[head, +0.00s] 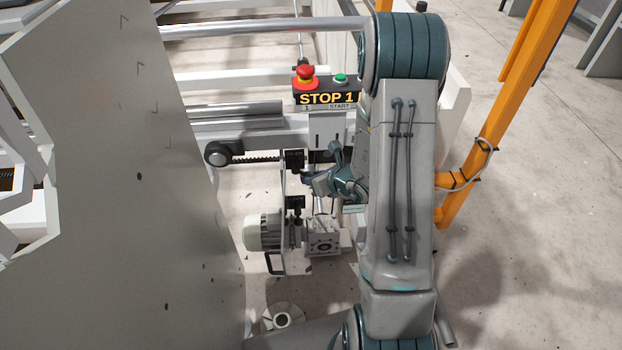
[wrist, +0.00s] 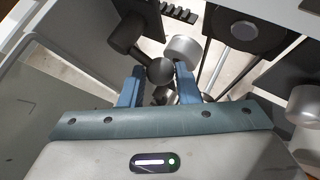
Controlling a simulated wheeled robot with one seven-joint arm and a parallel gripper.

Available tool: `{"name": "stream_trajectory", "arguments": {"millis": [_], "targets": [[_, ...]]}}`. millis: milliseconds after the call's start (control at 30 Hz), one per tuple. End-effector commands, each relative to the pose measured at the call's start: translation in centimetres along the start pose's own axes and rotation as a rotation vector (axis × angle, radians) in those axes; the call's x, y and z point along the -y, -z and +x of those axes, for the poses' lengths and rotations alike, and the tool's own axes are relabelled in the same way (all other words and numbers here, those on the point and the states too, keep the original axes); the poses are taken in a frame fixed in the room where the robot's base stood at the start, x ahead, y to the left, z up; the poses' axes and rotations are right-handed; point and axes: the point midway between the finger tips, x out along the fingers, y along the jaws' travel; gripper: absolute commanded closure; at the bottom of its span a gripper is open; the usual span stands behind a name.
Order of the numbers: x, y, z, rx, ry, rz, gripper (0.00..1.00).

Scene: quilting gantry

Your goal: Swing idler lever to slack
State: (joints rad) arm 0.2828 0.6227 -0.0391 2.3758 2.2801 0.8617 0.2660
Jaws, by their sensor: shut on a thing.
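In the wrist view, the two blue fingers of my gripper (wrist: 160,74) stand on either side of a dark round knob (wrist: 160,69), which I take to be the end of the idler lever. My gripper is shut on it. A dark cylinder (wrist: 127,34) and a pale grey cylinder (wrist: 183,48) lie just beyond the knob. In the head view, my gripper (head: 316,184) points left beside the motor plate, below the stop box. The lever cannot be made out there, and its arm and angle are mostly hidden.
A motor with gearbox (head: 265,232) sits below my gripper. A black toothed belt (head: 258,159) runs to a roller on the left. The STOP 1 box (head: 326,98) with red and green buttons is above. A large grey panel (head: 110,200) fills the left. An orange post (head: 520,90) stands right.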

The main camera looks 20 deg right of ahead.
Motion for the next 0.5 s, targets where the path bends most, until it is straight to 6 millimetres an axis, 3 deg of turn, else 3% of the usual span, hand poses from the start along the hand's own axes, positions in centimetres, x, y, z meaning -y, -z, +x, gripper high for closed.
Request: {"name": "stream_trajectory", "arguments": {"millis": [500], "targets": [[0.41, -1.10, -0.72, -0.091, 0.105, -0.117, 0.94]]}}
